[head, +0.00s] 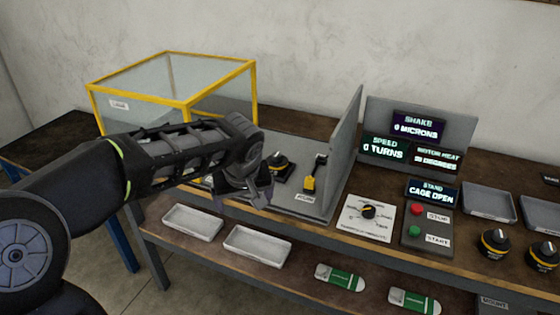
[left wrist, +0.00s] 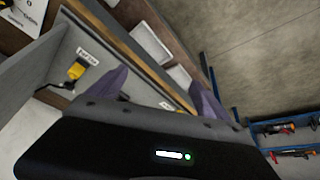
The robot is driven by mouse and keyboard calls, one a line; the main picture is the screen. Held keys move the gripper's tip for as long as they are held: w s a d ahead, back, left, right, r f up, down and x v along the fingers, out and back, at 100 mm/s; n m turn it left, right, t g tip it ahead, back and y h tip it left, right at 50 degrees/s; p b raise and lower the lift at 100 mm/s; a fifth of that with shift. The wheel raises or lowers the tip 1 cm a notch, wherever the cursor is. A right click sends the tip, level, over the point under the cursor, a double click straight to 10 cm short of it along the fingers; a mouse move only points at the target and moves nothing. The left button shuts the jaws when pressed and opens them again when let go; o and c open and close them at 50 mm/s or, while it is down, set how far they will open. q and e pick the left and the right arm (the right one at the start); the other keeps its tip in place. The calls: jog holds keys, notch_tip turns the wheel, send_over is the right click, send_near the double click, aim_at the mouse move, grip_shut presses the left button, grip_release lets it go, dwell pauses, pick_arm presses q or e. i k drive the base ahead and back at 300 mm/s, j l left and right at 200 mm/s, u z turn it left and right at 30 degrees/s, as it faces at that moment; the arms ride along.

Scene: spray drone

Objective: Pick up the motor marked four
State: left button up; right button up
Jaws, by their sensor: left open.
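Two black motors with yellow bands stand on the bench at the right of the head view, one (head: 495,243) left of the other (head: 543,255). A third, similar black and yellow motor (head: 278,164) sits on the grey stand behind my left gripper. I cannot read a number on any of them. My left gripper (head: 258,192) is open and empty, above the front of the stand and well left of the two bench motors. Its spread fingers (left wrist: 160,92) also show in the left wrist view. My right gripper is not in view.
A yellow-framed clear cage (head: 172,101) stands at the back left. A grey upright panel (head: 344,140) rises beside a yellow tool (head: 310,180). White trays (head: 257,246) lie on the lower shelf.

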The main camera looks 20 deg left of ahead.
aim_at(279, 169)
jog(key=i, duration=0.85)
